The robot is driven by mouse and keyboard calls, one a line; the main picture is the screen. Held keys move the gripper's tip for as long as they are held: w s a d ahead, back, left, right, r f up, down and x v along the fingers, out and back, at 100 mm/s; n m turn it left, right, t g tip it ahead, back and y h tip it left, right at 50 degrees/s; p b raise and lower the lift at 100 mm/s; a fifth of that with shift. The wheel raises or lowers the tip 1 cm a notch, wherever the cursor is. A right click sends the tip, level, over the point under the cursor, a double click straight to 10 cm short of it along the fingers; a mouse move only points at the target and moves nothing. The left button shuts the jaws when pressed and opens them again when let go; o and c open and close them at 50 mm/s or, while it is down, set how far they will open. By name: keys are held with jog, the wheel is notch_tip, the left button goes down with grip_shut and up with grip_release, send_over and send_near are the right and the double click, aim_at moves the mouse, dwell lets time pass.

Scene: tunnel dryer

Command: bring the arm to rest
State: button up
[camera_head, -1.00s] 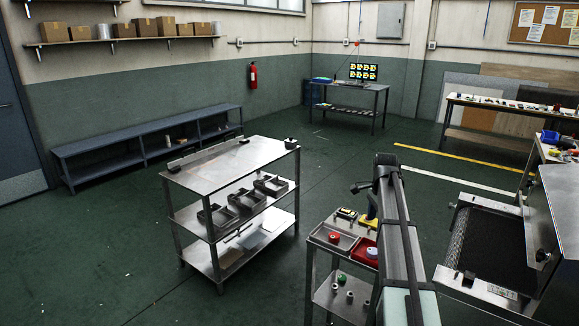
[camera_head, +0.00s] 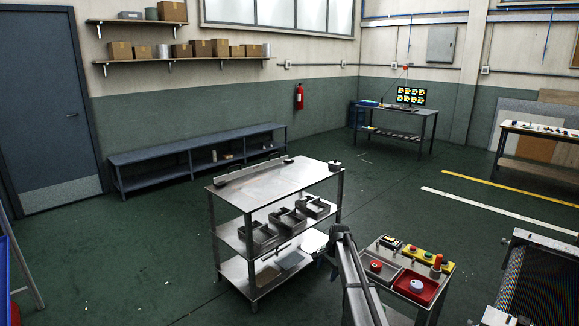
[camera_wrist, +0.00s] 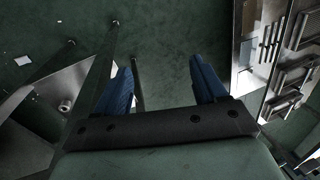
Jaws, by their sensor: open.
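My gripper (camera_wrist: 165,85) shows in the wrist view with two blue fingers set wide apart and nothing between them. Bare green floor lies beyond the fingers. In the head view my arm reaches in from the bottom, between the steel cart (camera_head: 275,192) and the small stand with the trays (camera_head: 393,278).
The stand carries a red tray (camera_head: 433,289) and a yellow control box (camera_head: 428,257). The dryer conveyor (camera_head: 530,280) is at the lower right. A low blue bench (camera_head: 200,148) runs along the wall. Open floor (camera_head: 130,250) lies left of the cart.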

jog(key=s+f+n+g, duration=0.2)
jog(key=s+f, duration=1.1)
jog(key=s, duration=0.3)
jog(key=s+f+n+g, duration=0.2)
jog(key=s+f, duration=1)
jog(key=s, duration=0.3)
jog(key=s+d+f+n+g+h, duration=0.1)
jog(key=s+f+n+g, duration=0.1)
jog(key=s, duration=1.7)
jog(key=s+d+f+n+g, duration=0.1)
jog(key=s+f+n+g, duration=0.1)
jog(key=s, duration=1.8)
jog(key=shift+s+f+n+g+h, duration=0.15)
jog(key=shift+f+n+g+h, duration=0.2)
jog(key=shift+f+n, duration=0.5)
jog(key=shift+r, duration=0.2)
